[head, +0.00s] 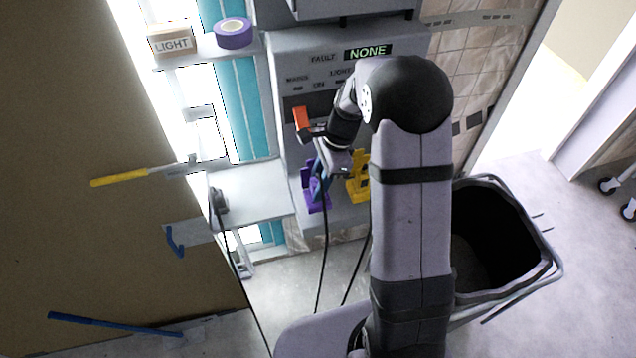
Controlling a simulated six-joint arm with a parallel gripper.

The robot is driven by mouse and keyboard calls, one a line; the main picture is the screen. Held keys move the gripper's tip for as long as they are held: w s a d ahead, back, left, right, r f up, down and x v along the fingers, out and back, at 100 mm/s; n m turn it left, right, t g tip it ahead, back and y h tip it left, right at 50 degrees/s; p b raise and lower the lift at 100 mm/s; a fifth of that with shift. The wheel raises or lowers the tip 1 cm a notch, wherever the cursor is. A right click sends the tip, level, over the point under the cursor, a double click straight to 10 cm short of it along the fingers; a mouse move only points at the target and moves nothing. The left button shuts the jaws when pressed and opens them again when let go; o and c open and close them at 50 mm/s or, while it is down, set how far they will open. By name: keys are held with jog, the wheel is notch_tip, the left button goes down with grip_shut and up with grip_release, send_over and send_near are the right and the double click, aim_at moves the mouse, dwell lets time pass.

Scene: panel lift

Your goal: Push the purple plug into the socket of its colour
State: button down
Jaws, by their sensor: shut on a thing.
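The purple socket (317,204) is a purple fixture at the bottom of the grey panel (300,52). The yellow socket (359,186) stands just to its right. My gripper (321,184) is at the purple socket, with its fingers in front of it. It is shut on the purple plug, which is mostly hidden and hard to tell apart from the purple socket. A dark cable (324,255) hangs down from there to the floor. I cannot tell how deep the plug sits.
An orange lever (302,121) sticks out above the sockets. A display (368,52) reads NONE. A grey shelf (255,190) holds a dark plug-like object (219,200) at the left. A purple tape roll (233,33) is up left. A black bin (505,235) stands right.

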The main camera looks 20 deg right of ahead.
jog(key=shift+f, duration=0.35)
jog(key=c, duration=1.4)
grip_release()
jog(key=shift+o, duration=0.2)
jog(key=shift+r, duration=0.15)
jog(key=shift+w, duration=0.1)
jog(key=shift+w+d+r, duration=0.1)
jog(key=shift+r, duration=0.3)
jog(key=b+v, duration=0.1)
jog(key=v, duration=0.4)
jog(key=shift+b, duration=0.4)
jog(key=shift+s+d+r, duration=0.2)
jog(key=shift+s+r, duration=0.15)
jog(key=shift+r, duration=0.3)
